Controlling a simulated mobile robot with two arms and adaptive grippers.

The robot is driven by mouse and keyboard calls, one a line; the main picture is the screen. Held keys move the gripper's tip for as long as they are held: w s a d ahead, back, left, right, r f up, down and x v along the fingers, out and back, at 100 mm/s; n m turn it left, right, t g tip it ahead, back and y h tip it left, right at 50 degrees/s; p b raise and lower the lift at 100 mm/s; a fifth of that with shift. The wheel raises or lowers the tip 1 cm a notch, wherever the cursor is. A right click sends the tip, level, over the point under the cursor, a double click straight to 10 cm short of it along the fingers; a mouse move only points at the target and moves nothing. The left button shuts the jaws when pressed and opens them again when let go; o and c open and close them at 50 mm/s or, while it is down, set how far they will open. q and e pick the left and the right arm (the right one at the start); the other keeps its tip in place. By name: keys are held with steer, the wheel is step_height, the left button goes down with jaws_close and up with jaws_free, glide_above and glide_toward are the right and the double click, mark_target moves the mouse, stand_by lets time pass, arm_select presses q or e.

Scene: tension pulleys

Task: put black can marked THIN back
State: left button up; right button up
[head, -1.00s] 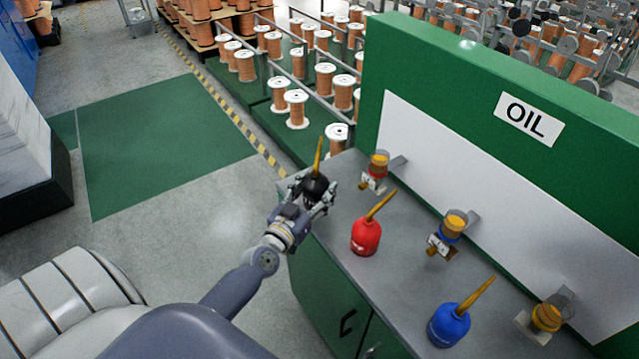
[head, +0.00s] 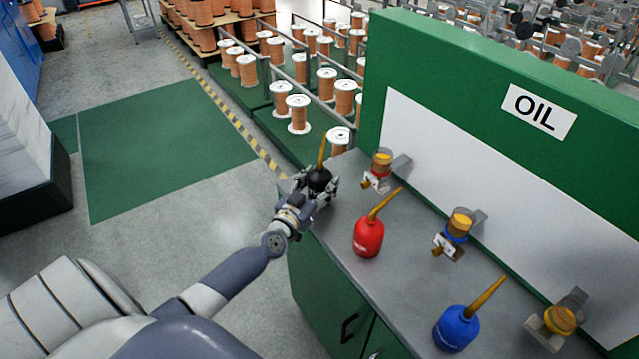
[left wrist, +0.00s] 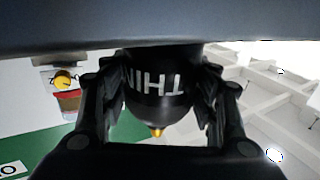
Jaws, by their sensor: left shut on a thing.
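The black can (head: 319,180) has a tan spout pointing up and stands upright at the far left corner of the grey bench top (head: 345,215). My left gripper (head: 316,190) is shut around it. In the left wrist view the white letters THIN show upside down on the can (left wrist: 155,85) between the two fingers (left wrist: 158,110). I cannot tell whether the can's base touches the bench, as the gripper hides it. My right gripper is not in view.
A red can (head: 368,238) and a blue can (head: 456,328) stand along the bench. Several small taps with amber cups, such as the red-banded one (head: 381,165), line the back panel. The green panel carries an OIL sign (head: 539,110). Floor to the left is clear.

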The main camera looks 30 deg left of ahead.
arm_select(q)
steer(key=shift+f, duration=0.1)
steer(key=o, duration=1.1)
steer(key=shift+o, duration=1.3)
steer(key=shift+r, duration=0.2)
steer(key=s+d, duration=0.1)
steer(key=s, duration=1.1)
